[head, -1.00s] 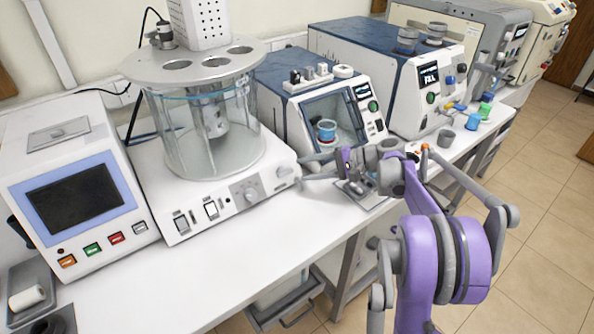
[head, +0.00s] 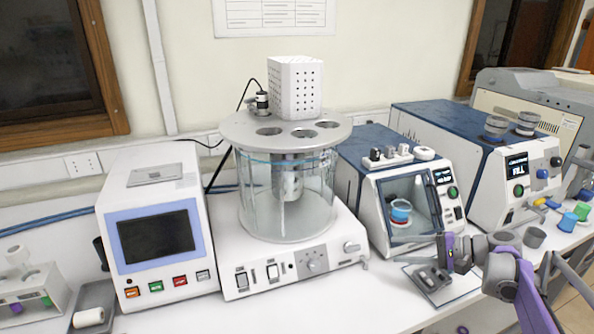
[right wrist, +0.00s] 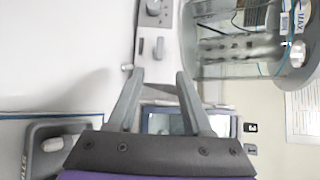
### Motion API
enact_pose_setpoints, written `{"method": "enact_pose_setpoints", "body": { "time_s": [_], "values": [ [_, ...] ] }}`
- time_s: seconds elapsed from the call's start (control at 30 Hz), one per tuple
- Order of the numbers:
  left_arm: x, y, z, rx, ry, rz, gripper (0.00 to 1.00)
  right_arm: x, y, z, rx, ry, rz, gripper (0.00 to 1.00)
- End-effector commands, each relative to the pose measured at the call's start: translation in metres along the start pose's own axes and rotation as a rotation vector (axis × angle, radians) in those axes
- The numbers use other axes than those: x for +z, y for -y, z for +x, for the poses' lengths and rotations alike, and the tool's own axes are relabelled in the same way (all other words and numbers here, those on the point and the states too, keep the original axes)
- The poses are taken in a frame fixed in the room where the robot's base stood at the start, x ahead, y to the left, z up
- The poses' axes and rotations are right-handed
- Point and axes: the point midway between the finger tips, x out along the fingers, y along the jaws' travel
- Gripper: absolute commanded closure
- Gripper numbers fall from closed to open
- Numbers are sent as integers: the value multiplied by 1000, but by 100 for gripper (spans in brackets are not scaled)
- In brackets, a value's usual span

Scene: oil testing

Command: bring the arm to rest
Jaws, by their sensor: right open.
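My right gripper (head: 408,256) is at the right of the head view, low over the bench in front of the small blue-topped machine with a glass door. Its fingers point left, towards the glass-bath device. In the right wrist view the two grey fingers (right wrist: 160,74) are spread apart with nothing between them. My purple and grey right arm (head: 524,288) comes in from the lower right. My left gripper is not in view.
The glass bath (head: 289,195) stands on a white base left of my gripper. A screen unit (head: 112,243) is further left. The blue-topped machine (head: 367,190) and a grey tray (head: 462,292) are close to the gripper. The front middle bench is clear.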

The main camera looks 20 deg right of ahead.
Motion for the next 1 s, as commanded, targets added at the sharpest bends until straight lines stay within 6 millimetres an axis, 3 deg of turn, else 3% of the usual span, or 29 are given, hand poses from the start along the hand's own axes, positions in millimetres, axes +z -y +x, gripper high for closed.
{"method": "enact_pose_setpoints", "body": {
  "time_s": [0.17,0.33,0.5,0.7,0.83,1.0],
  "values": [
    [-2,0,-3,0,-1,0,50,21,-2,20,63,-1,-19,50],
    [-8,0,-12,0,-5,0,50,89,-21,69,274,-14,-115,50],
    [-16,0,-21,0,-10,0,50,167,-61,96,521,-38,-306,50],
    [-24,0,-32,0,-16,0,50,237,-114,93,758,-65,-611,50],
    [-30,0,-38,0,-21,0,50,266,-143,81,869,-83,-833,50],
    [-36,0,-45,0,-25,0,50,284,-168,68,953,-104,-1078,50]
  ]
}}
